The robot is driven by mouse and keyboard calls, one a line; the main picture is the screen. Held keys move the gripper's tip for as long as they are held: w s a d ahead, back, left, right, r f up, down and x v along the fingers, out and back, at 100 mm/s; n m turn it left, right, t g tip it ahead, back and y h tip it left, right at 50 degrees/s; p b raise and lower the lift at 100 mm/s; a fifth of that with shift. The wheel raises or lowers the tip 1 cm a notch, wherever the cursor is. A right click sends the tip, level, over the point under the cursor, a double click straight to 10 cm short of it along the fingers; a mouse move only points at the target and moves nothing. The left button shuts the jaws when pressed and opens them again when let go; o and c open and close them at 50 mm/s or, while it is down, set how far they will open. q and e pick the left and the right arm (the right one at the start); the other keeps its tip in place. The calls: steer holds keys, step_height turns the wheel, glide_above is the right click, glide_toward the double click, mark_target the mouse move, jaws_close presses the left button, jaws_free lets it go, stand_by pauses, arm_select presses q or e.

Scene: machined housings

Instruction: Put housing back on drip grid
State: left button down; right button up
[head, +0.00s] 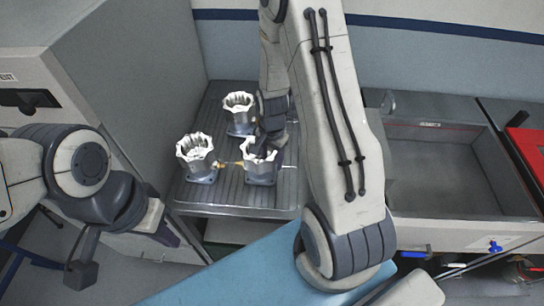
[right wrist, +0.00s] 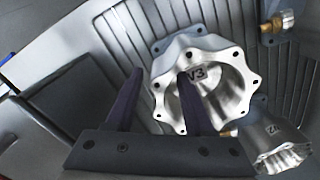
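Three silver machined housings with scalloped rims stand upright on the ribbed grey drip grid (head: 235,197): a back housing (head: 239,113), a left housing (head: 197,158) and a right housing (head: 259,170). My right gripper (head: 270,138) is at the right housing's rim, partly hiding it. In the right wrist view its fingers (right wrist: 163,98) are apart. One finger is beside a housing marked V3 (right wrist: 235,72), the other overlaps its rim and opening; I cannot tell whether they touch it. My left gripper (head: 168,230) hangs left of the grid, away from the housings; its opening is unclear.
A grey sink basin (head: 440,175) is to the right, with a red object (head: 530,150) at its far side. A grey cabinet (head: 120,60) stands left of the grid. My right arm covers the space between grid and basin. The grid's front strip is bare.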

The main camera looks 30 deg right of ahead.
steer(key=shift+r, duration=0.2)
steer(key=shift+w+r, duration=0.1)
steer(key=shift+r, duration=0.2)
step_height(320, 180, up, 10)
steer(key=b, duration=0.2)
steer(key=shift+r+b, duration=0.1)
steer(key=shift+b, duration=0.2)
steer(key=s+a+r+n, duration=0.3)
steer(key=s+a+n, duration=0.15)
steer(key=a, duration=0.25)
steer(key=s+a+r+n, duration=0.2)
steer(key=s+a+n, duration=0.1)
steer(key=a+n, duration=0.3)
steer(key=s+a+r+n+y, duration=0.1)
steer(key=s+a+r+n, duration=0.1)
steer(key=s+a+n, duration=0.5)
steer(key=s+n, duration=0.2)
steer(key=s, duration=0.2)
steer(key=shift+s+a+n, duration=0.25)
steer(key=shift+n, duration=0.1)
